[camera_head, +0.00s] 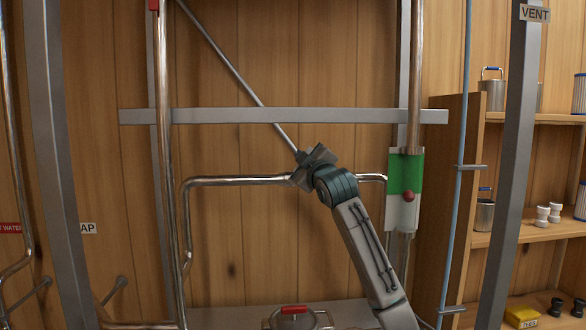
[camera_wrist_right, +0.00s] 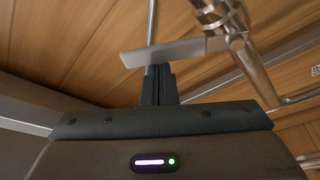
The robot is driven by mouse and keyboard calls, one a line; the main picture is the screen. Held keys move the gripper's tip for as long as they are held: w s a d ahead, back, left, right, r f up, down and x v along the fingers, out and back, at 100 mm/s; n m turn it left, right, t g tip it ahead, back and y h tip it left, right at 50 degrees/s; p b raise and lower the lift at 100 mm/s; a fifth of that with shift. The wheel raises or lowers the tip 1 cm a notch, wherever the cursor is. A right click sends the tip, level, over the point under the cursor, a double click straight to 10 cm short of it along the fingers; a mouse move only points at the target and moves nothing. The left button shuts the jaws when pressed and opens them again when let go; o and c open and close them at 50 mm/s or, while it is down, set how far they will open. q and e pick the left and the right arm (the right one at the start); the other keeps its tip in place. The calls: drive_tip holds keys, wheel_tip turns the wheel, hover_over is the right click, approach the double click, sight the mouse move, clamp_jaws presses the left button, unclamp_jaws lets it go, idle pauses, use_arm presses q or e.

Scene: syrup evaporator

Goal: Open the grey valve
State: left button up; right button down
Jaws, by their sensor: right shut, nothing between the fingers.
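A flat grey lever (camera_wrist_right: 185,48), which looks like the grey valve's handle, shows in the right wrist view. It sits beside a shiny metal pipe fitting (camera_wrist_right: 226,22). My right gripper (camera_head: 308,165) is raised in front of the bent metal pipe in the head view. In the right wrist view its dark fingers (camera_wrist_right: 157,72) are shut and empty, with their tips at the lever's lower edge. I cannot tell whether they touch it. In the head view my wrist hides part of the pipe, and I cannot separate the valve clearly from the gripper. My left gripper is not in view.
A green and white sight tube (camera_head: 405,178) with a red ball stands right of my arm. A grey crossbar (camera_head: 230,116) runs above. A lidded pot (camera_head: 294,318) with a red handle is below. Shelves (camera_head: 545,237) and a grey post (camera_head: 511,170) stand at right.

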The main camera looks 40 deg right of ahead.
drive_tip(key=s+d+f+m+h+b, duration=0.2)
drive_tip(key=d+f+m+h+b, duration=0.2)
drive_tip(key=m+b, duration=0.6)
drive_tip(key=shift+s+f+h+b, duration=0.35)
drive_tip(key=shift+f+b, duration=0.1)
drive_tip(key=shift+b, duration=0.65)
wheel_tip(320, 180, up, 4)
drive_tip(key=p, duration=0.4)
drive_tip(key=b+v, duration=0.4)
drive_tip(key=v, duration=0.6)
drive_tip(key=shift+a+b, duration=0.25)
drive_tip(key=shift+b, duration=0.15)
